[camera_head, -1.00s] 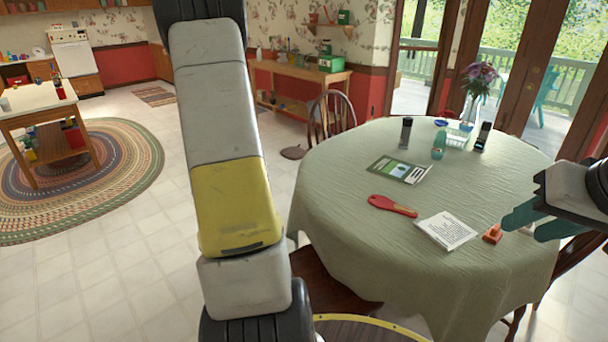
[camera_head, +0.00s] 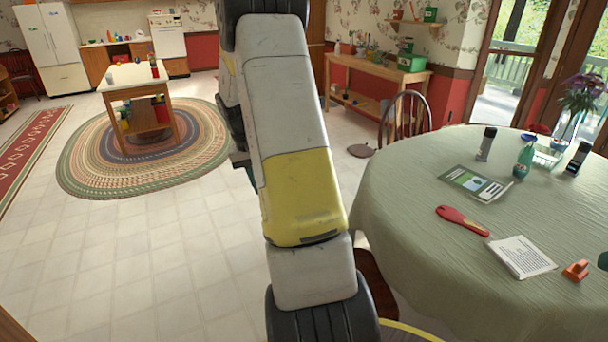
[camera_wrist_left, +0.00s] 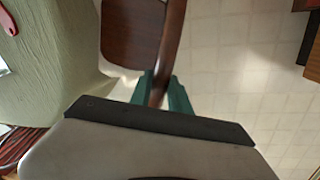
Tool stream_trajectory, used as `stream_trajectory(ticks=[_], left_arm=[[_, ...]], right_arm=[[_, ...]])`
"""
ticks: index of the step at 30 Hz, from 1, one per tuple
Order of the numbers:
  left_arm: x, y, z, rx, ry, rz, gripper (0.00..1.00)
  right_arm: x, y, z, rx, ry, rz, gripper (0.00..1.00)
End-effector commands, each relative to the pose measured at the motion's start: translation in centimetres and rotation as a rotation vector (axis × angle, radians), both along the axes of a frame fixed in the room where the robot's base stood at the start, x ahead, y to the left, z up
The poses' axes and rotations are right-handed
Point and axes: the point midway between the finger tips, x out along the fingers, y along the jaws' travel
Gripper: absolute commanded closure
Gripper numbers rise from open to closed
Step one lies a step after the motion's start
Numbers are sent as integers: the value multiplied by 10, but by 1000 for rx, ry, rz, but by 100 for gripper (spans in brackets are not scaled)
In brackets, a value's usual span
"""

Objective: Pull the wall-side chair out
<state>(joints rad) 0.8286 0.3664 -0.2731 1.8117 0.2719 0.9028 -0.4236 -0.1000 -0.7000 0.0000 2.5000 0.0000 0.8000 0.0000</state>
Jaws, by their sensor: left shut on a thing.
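A dark brown wooden chair shows its seat (camera_wrist_left: 132,28) and a curved back rail in the left wrist view. My left gripper (camera_wrist_left: 160,92) has its green fingers on either side of that rail, shut on it. The chair seems to be the one whose brown seat (camera_head: 377,288) shows beside the table in the head view, partly behind my left arm. Another spindle-back chair (camera_head: 404,117) stands at the table's far side, towards the wall. Only a teal tip of my right gripper (camera_head: 603,261) shows at the right edge.
The round table (camera_head: 400,215) has a green cloth and carries a red brush (camera_head: 462,220), a notepad (camera_head: 522,257), a booklet (camera_head: 476,184) and bottles. Open tiled floor (camera_head: 120,255) lies to the left. A kitchen island (camera_head: 130,80) stands on an oval rug (camera_head: 85,165).

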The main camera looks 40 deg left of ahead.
Motion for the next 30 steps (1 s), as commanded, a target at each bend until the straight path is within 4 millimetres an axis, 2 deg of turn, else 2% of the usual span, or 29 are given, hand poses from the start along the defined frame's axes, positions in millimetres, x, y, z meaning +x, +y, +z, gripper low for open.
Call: stream_trajectory(ticks=[5, 6, 9, 20, 30], left_arm=[[-2, 2, 0, 5, 2, 3, 100], [-2, 2, 0, 5, 2, 3, 72], [-1, 2, 0, 4, 2, 2, 56], [0, 2, 5, 4, -1, 1, 56], [-9, 10, 58, 6, -2, 2, 56]], right_arm=[[0, 0, 0, 0, 0, 0, 64], [0, 0, 0, 0, 0, 0, 64], [0, 0, 0, 0, 0, 0, 64], [0, 0, 0, 0, 0, 0, 64], [0, 0, 0, 0, 0, 0, 64]])
